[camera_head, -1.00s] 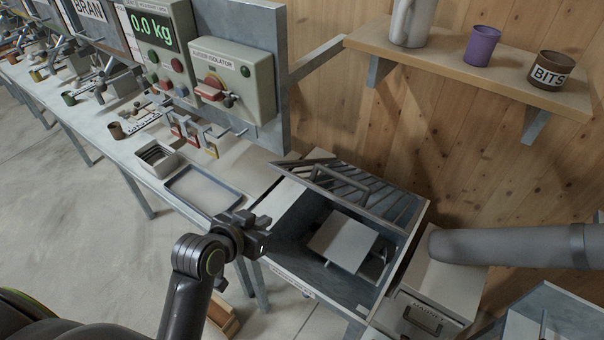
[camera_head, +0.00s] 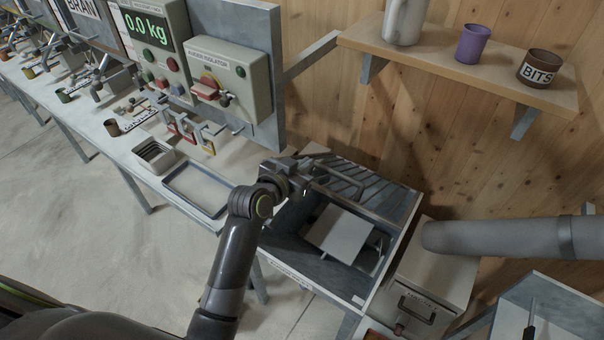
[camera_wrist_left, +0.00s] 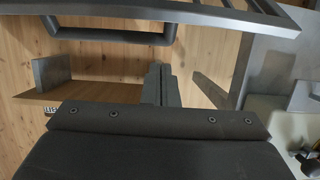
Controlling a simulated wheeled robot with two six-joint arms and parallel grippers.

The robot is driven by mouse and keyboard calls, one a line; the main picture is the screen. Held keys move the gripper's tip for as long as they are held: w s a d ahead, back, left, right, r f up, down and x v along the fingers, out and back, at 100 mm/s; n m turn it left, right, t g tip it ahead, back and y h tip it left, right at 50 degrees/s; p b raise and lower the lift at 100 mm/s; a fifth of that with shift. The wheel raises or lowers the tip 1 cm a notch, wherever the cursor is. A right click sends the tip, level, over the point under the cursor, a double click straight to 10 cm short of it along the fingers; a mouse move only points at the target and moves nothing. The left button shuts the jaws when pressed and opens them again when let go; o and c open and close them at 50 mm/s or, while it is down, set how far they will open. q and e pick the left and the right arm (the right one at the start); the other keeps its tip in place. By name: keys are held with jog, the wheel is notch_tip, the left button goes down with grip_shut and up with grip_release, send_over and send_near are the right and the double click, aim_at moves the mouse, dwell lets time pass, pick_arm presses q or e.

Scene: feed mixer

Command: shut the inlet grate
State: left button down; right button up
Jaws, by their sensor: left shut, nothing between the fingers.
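The inlet grate (camera_head: 384,203), a dark metal frame with slats and a bar handle (camera_head: 340,186), stands raised and tilted at the back of the inlet box (camera_head: 362,298). The box's opening is uncovered in front, showing a pale plate (camera_head: 340,234) inside. My left gripper (camera_head: 306,180) is shut and empty, close to the grate's left side and handle. In the left wrist view the shut fingers (camera_wrist_left: 160,84) point toward the wooden wall, with the handle (camera_wrist_left: 112,37) and grate frame (camera_wrist_left: 215,14) above them. Contact cannot be told. My right gripper is not in view.
A grey pipe (camera_head: 500,240) lies to the right above a box with a handle (camera_head: 425,300). The isolator box (camera_head: 232,82) is on a panel behind. A tray (camera_head: 197,190) lies on the bench left of the gripper. A shelf (camera_head: 460,65) holds cups and a jug.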

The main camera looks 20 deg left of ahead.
aim_at(312, 170)
pick_arm(q)
jog(key=shift+w+d+f+p, duration=0.15)
jog(key=shift+w+f+p, duration=0.25)
jog(key=shift+w+f, duration=0.15)
jog(key=shift+s+a+f+p, duration=0.2)
jog(key=shift+s+f+p, duration=0.15)
jog(key=shift+s+f, duration=0.45)
jog(key=shift+s+a+f, duration=0.1)
jog(key=shift+s+f, duration=0.1)
jog(key=shift+f, duration=0.35)
